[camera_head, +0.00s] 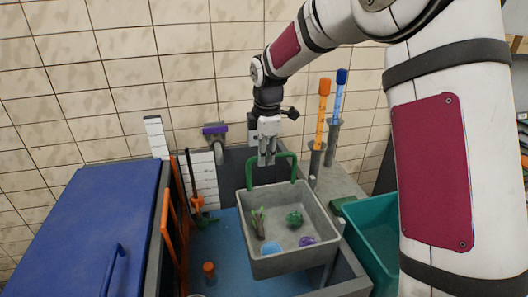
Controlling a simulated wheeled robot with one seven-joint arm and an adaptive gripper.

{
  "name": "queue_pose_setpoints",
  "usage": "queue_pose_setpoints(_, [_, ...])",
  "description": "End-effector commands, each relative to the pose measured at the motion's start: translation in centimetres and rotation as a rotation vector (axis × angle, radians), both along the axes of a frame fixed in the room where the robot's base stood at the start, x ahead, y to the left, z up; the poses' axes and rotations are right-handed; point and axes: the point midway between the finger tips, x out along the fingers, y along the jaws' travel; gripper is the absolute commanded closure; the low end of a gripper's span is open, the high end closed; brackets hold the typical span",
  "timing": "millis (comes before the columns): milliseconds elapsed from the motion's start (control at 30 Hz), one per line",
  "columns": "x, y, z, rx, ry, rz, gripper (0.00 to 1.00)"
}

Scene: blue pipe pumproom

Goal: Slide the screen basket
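The screen basket (283,262) is a grey, square, open-topped box in the middle of the head view. A green handle (294,168) arches over its far side. Inside lie a green plant-like piece (258,222), a round green item (295,219), a light blue piece (271,248) and a purple piece (307,241). My gripper (267,160) points down at the left part of the handle's top. Its fingers look close together and overlap the handle in the picture. I cannot tell whether they grip it.
The basket is over a grey-walled tank with a blue floor (228,254). A blue lid (85,225) and an orange frame (172,240) are left. Orange (322,105) and blue (340,95) topped tubes stand behind right. A teal bin (375,235) is right.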

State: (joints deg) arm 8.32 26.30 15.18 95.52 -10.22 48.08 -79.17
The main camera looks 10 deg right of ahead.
Motion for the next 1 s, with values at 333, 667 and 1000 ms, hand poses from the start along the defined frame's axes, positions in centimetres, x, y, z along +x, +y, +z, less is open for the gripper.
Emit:
queue_pose_setpoints(333, [-0.6,0.0,3.2,0.0,-0.004,0.0,0.67])
queue_pose_setpoints(667, [-1.8,0.0,9.4,0.0,-0.003,0.0,0.67])
queue_pose_setpoints(1000, [-2.4,0.0,11.8,0.0,0.0,0.0,0.67])
